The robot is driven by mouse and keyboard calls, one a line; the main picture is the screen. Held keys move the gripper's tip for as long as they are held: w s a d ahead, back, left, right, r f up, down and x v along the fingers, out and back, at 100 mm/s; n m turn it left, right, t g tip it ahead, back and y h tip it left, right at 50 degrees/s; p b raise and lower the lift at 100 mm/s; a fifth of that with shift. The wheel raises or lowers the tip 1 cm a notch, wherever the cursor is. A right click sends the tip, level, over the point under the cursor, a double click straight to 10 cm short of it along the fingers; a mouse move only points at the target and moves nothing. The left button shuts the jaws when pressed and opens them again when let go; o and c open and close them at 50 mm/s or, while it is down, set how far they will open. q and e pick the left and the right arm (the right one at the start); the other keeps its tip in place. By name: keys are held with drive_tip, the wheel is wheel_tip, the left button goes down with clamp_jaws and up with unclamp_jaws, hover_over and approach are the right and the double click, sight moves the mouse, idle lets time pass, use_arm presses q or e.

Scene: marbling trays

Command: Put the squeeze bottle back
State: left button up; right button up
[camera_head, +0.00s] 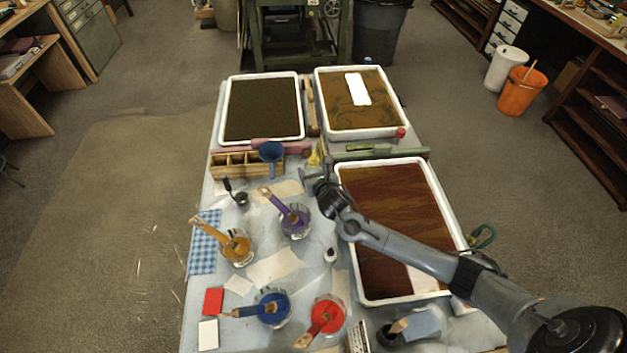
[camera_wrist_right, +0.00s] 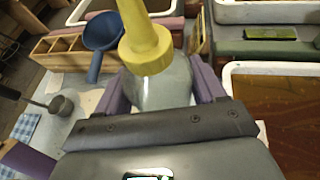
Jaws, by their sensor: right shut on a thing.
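The squeeze bottle (camera_wrist_right: 160,80) has a clear body and a yellow nozzle cap, and stands roughly upright in the right wrist view. My right gripper (camera_wrist_right: 160,95) is shut on it, one finger on each side. The gripper hides the bottle's lower part. In the head view the yellow cap (camera_head: 315,154) shows just beyond my right gripper (camera_head: 316,178), between the wooden compartment box (camera_head: 232,171) and the green-topped bar. I cannot tell whether the bottle touches the table. My left gripper is not in view.
A blue ladle-like cup (camera_head: 271,151) sits at the box's right end, left of the bottle. White-rimmed trays (camera_head: 340,185) (camera_head: 224,105) (camera_head: 319,90) lie nearby. Jars with brushes, including a purple one (camera_head: 296,222), stand in front. My right arm passes over the near tray.

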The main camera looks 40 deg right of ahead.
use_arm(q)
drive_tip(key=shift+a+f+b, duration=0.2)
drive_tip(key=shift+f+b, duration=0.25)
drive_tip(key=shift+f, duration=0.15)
use_arm(e)
drive_tip(key=shift+f, duration=1.9)
drive_tip(key=shift+f, duration=0.15)
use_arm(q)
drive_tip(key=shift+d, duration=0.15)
use_arm(e)
drive_tip(key=o, duration=0.7)
